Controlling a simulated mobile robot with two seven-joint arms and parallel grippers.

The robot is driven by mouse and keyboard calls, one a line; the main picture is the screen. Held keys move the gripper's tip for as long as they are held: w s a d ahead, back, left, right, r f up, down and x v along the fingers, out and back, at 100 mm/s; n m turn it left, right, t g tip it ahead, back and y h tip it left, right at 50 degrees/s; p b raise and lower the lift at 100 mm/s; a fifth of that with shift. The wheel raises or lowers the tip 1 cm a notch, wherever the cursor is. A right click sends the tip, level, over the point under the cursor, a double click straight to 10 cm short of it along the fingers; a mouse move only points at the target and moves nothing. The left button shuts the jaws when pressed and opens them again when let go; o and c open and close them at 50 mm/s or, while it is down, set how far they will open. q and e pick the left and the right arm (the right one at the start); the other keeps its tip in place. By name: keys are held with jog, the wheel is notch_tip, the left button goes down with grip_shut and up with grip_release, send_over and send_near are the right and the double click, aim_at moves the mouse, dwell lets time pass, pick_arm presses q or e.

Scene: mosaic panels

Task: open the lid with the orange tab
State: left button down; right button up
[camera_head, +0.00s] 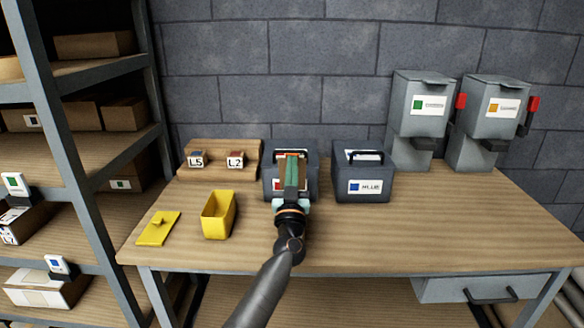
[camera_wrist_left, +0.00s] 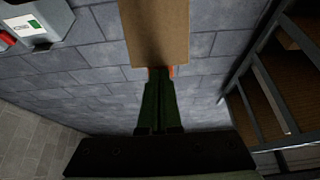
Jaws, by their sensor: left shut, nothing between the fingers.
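A dark grey box (camera_head: 269,187) with a red-marked label stands on the table, partly hidden behind my left gripper (camera_head: 292,158). A tan panel with orange at its edge shows at its top, behind the fingers; I cannot tell how far it is raised. In the left wrist view the tan panel (camera_wrist_left: 157,30) lies just beyond the fingertips of the gripper (camera_wrist_left: 158,75). Bits of orange (camera_wrist_left: 171,71) show beside the tips, mostly hidden by them. The green fingers are shut and hold nothing. I cannot tell whether they touch the panel. My right gripper is out of view.
A second grey box (camera_head: 350,192) with a blue-marked label stands close on the right. A yellow bin (camera_head: 217,226) and a yellow lid (camera_head: 157,230) lie left. A wooden stand (camera_head: 218,175) is behind them. Two grey dispensers (camera_head: 417,110) stand at the back right. The table's front right is clear.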

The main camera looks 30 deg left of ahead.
pick_arm(q)
jog(key=p+x, duration=0.1)
jog(key=x, duration=0.3)
jog(key=shift+w+a+r, duration=0.15)
jog(key=shift+w+r, duration=0.1)
jog(key=shift+r, duration=0.05)
jog(key=shift+w+a+r, duration=0.15)
jog(key=shift+w+a, duration=0.05)
jog(key=shift+w, duration=0.1)
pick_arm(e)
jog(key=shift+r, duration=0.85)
pick_arm(q)
jog(key=shift+s+d, duration=0.1)
jog(key=shift+s, duration=0.05)
